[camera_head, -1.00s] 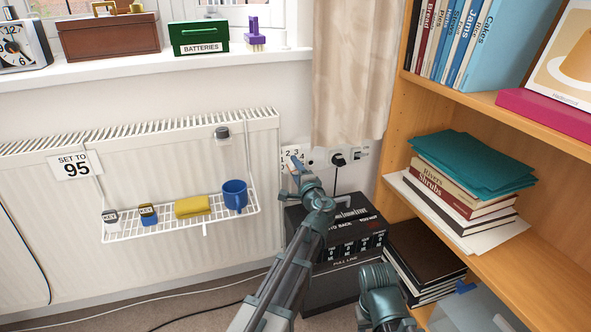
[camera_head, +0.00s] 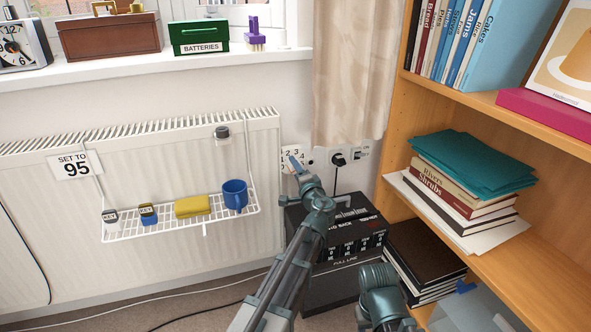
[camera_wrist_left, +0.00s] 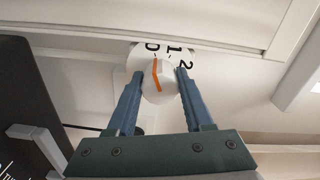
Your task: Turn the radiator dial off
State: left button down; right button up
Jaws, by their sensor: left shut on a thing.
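The radiator dial (camera_wrist_left: 158,82) is a white knob with an orange pointer line, in front of a white disc (camera_wrist_left: 176,50) marked 0, 1 and 2. The line's upper end lies close under the 0. My left gripper (camera_wrist_left: 157,76) is shut on the knob, one blue finger on each side. My right gripper is not in view.
A wire rack (camera_head: 130,232) on the radiator holds a blue mug (camera_head: 235,195), a yellow cloth (camera_head: 193,206) and two key-tagged items. A black box (camera_head: 345,285) stands below my left gripper. A wooden bookcase (camera_head: 395,140) closes off the right.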

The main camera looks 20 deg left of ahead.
pick_arm(q)
jog(key=c, duration=0.6)
grip_release()
jog(key=shift+s, duration=0.1)
jog(key=v, duration=1.3)
jog(key=shift+s+d, duration=0.25)
jog(key=shift+s, duration=0.05)
